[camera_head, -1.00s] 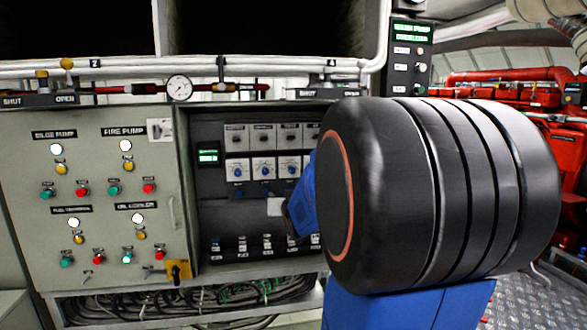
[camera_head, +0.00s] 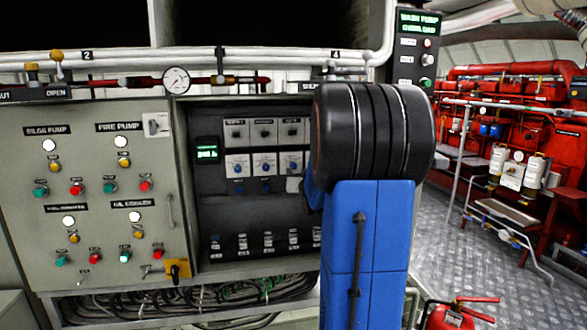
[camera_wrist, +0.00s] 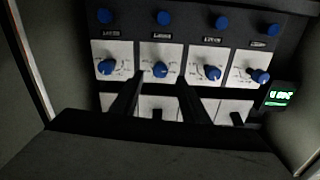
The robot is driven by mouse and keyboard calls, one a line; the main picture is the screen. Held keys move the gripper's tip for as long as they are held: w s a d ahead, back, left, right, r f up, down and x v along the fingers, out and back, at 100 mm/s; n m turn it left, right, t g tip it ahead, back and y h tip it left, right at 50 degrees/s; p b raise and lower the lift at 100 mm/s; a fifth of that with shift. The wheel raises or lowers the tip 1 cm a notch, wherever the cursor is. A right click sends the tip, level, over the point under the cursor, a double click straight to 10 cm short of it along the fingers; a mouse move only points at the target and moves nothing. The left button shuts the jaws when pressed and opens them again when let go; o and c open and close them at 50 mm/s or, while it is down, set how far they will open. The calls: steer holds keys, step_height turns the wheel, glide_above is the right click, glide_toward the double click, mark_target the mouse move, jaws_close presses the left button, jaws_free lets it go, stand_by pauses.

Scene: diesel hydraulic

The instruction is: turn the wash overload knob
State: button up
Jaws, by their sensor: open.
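A row of blue knobs on white dial plates sits inside the open cabinet in the head view, with three visible plates, the middle one carrying a blue knob (camera_head: 264,169). The wrist view shows the row close up. My gripper (camera_wrist: 157,82) is open there, its two dark fingers on either side of and just below a blue knob (camera_wrist: 160,70), the second from the left. I cannot tell whether they touch it. The labels are too small to show which knob is the wash overload one. My arm hides the gripper in the head view.
A black panel headed wash pump overload (camera_head: 418,22) hangs at upper right. A green-lit display (camera_head: 207,153) is left of the knobs. More blue knobs (camera_wrist: 163,18) show in another row. The grey button panel (camera_head: 105,190) stands at left; open floor (camera_head: 480,270) lies at right.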

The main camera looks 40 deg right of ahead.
mark_target(294, 167)
steer(key=x, duration=0.8)
steer(key=shift+w+d, duration=0.15)
jaws_close()
